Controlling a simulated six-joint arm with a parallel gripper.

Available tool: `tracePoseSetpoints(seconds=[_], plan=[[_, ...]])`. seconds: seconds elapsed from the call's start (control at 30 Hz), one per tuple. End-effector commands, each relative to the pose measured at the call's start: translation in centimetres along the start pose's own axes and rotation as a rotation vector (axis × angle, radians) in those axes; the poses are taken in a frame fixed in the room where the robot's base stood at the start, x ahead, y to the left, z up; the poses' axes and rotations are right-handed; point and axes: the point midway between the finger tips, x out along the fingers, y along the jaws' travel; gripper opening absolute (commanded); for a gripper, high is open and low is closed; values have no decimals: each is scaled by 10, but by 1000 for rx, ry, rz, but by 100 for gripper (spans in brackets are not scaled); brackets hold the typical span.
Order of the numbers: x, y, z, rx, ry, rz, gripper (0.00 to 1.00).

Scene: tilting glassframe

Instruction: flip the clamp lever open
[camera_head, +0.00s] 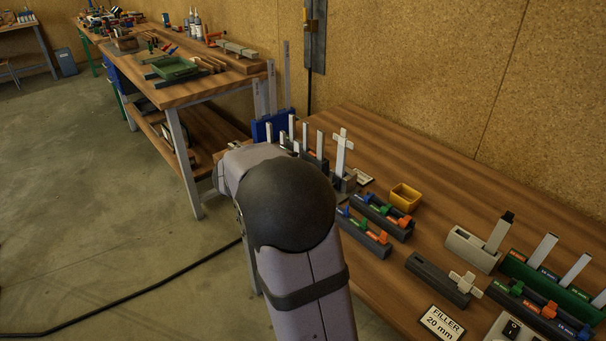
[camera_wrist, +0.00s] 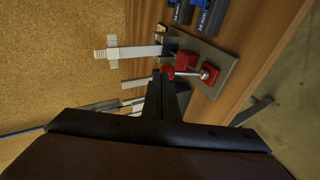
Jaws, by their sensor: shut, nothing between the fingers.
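In the wrist view the clamp shows as red blocks (camera_wrist: 185,61) on a grey base plate (camera_wrist: 228,72). Its lever (camera_wrist: 190,73) is a short metal rod with a shiny ball end lying over the red parts. My gripper (camera_wrist: 160,76) is shut and empty, with its dark fingertips close beside the clamp's left end. I cannot tell whether they touch it. A pale cross-shaped bar (camera_wrist: 135,53) reaches into the clamp area from the left. In the head view my arm hides the gripper and the clamp; the upright pale cross bar (camera_head: 341,150) shows just beyond the arm.
Several pale upright bars (camera_head: 305,137) stand near the clamp area. A yellow bin (camera_head: 405,197), dark racks with coloured clips (camera_head: 383,216) and a grey block (camera_head: 471,249) stand on the wooden bench (camera_head: 440,195). The corkboard wall (camera_head: 430,70) bounds the back.

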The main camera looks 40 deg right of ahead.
Motion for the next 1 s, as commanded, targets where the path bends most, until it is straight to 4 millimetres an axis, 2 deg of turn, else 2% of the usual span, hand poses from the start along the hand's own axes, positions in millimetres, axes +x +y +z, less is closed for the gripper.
tracePoseSetpoints(seconds=[0.27,0.8,1.0], plan=[[-17,0,-1,1,3,0,0],[-112,-1,-1,1,5,0,0],[-134,-1,-1,1,3,0,0]])
